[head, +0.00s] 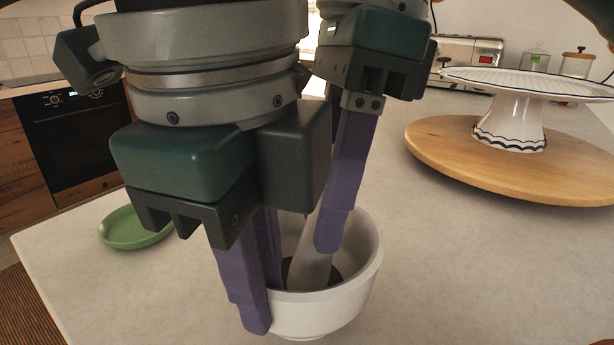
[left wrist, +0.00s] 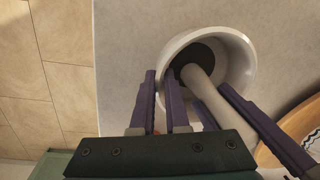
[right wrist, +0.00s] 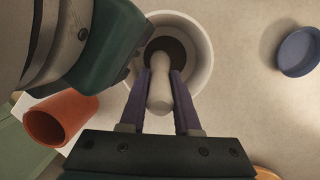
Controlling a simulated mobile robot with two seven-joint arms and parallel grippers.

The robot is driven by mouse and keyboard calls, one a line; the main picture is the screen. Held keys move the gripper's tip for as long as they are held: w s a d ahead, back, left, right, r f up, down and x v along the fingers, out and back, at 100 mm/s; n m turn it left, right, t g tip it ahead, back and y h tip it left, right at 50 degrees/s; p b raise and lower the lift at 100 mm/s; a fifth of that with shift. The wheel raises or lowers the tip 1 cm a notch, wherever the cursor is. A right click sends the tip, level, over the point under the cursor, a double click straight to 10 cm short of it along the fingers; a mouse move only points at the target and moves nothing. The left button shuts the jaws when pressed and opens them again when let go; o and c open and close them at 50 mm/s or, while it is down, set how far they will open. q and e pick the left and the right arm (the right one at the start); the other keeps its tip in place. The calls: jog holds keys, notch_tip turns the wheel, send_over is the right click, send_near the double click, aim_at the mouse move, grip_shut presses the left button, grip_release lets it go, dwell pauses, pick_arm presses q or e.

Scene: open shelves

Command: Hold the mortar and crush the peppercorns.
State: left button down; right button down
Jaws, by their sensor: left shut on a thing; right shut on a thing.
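The white mortar (head: 325,314) stands on the pale counter, also in the left wrist view (left wrist: 246,62) and right wrist view (right wrist: 206,62). My left gripper (head: 264,304) is shut on its near-left wall, one finger outside and one inside. My right gripper (head: 328,240) is shut on the light pestle (head: 312,264), which stands tilted with its lower end inside the mortar. The pestle also shows in the right wrist view (right wrist: 160,96). A dark patch (right wrist: 166,46) covers the mortar's bottom; single peppercorns cannot be made out.
A green plate (head: 135,230) lies left of the mortar. A white cake stand (head: 510,122) on a round wooden board (head: 440,150) stands at right. The right wrist view shows a blue dish (right wrist: 298,52) and an orange cup (right wrist: 62,122).

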jog(key=shift+d, duration=0.25)
jog(key=shift+w+a+f, duration=0.1)
jog(key=shift+w+a, duration=0.2)
jog(key=shift+a, duration=0.1)
jog(key=shift+s+d, duration=0.25)
jog(key=shift+d, duration=0.15)
jog(key=shift+w+a, duration=0.1)
jog(key=shift+w, duration=0.55)
jog(key=shift+a, duration=0.1)
